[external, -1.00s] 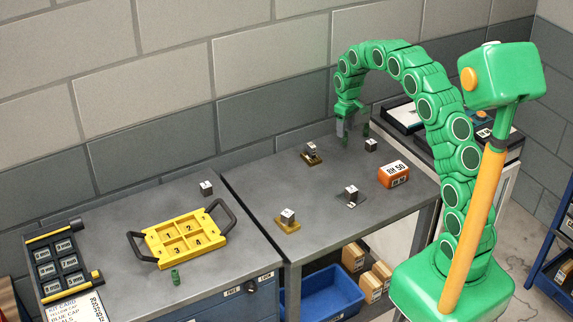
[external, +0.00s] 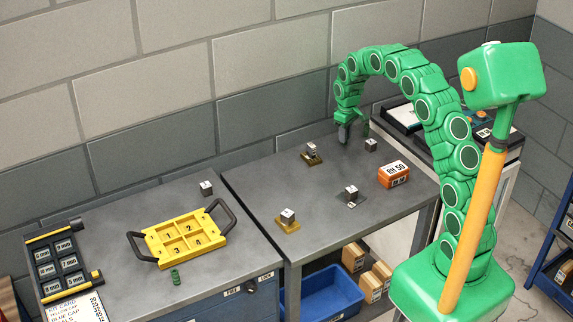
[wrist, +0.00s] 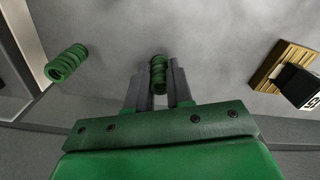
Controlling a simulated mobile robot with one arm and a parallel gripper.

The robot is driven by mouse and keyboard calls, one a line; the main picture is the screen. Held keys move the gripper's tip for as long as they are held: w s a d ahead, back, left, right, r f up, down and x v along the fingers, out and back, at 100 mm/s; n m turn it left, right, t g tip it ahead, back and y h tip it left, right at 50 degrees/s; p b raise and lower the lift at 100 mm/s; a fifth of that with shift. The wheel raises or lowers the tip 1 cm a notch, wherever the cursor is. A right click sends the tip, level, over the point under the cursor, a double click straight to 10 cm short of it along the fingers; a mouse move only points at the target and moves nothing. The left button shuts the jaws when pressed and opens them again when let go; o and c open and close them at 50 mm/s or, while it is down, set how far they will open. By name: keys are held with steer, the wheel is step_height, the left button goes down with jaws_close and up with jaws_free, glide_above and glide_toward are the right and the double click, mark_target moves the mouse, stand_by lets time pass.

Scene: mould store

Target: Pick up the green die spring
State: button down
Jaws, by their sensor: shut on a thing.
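My gripper (external: 344,134) is low at the far part of the right-hand grey bench. In the wrist view my gripper's two fingers (wrist: 158,88) are shut on a green die spring (wrist: 158,74), which shows between their tips. I cannot tell whether this spring touches the bench. A second green spring (wrist: 67,62) lies apart from the fingers at the left of the wrist view. It also shows just right of my gripper in the external view (external: 366,129). A third small green spring-like piece (external: 175,277) is on the left bench, in front of the yellow tray.
A metal block on a brass base (external: 312,153) stands close to my gripper and shows in the wrist view (wrist: 285,68). Another small block (external: 371,145) and an orange box (external: 394,175) are to its right. The yellow tray (external: 185,241) is on the left bench.

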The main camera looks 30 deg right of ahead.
steer(key=shift+r, duration=0.1)
steer(key=shift+r, duration=0.25)
step_height(320, 180, up, 3)
steer(key=shift+f, duration=0.15)
steer(key=s+r, duration=0.9)
steer(key=s, duration=0.5)
steer(key=shift+a+r, duration=0.3)
steer(key=shift+a, duration=0.15)
